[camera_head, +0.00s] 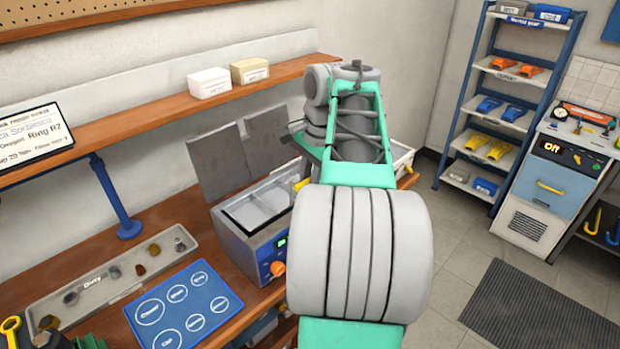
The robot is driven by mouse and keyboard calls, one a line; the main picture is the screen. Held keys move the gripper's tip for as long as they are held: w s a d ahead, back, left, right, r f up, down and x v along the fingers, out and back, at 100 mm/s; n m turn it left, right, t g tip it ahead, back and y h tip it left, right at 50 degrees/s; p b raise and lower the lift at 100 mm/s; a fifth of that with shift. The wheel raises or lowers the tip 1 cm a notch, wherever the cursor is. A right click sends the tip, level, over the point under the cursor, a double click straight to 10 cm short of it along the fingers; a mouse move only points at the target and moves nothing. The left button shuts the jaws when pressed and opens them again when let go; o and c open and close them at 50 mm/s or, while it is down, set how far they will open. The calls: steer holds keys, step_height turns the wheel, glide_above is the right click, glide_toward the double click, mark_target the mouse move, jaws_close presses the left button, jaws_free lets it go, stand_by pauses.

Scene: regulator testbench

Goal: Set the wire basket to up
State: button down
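A grey and blue tank unit (236,243) with an orange knob (277,268) and a small green display stands on the wooden bench, left of my arm. Its top is open and shows a pale grey interior (262,207). I cannot make out the wire basket's mesh or its height in it. A small yellow piece (302,184) shows at the tank's right rim, partly behind my arm; I cannot tell whether it belongs to the basket. My arm reaches over the bench beside the tank and covers its right side. My gripper's fingers do not show.
Grey upright panels (222,163) stand behind the tank. A blue mat with circles (184,308) and a tray marked Dirty (110,278) with small parts lie left. A shelf (140,111) with two boxes runs above.

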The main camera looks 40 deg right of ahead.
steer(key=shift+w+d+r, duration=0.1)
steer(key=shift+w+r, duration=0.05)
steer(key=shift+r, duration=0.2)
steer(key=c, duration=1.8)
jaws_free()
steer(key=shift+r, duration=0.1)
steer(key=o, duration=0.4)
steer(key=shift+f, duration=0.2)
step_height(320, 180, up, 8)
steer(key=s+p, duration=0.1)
steer(key=p, duration=0.3)
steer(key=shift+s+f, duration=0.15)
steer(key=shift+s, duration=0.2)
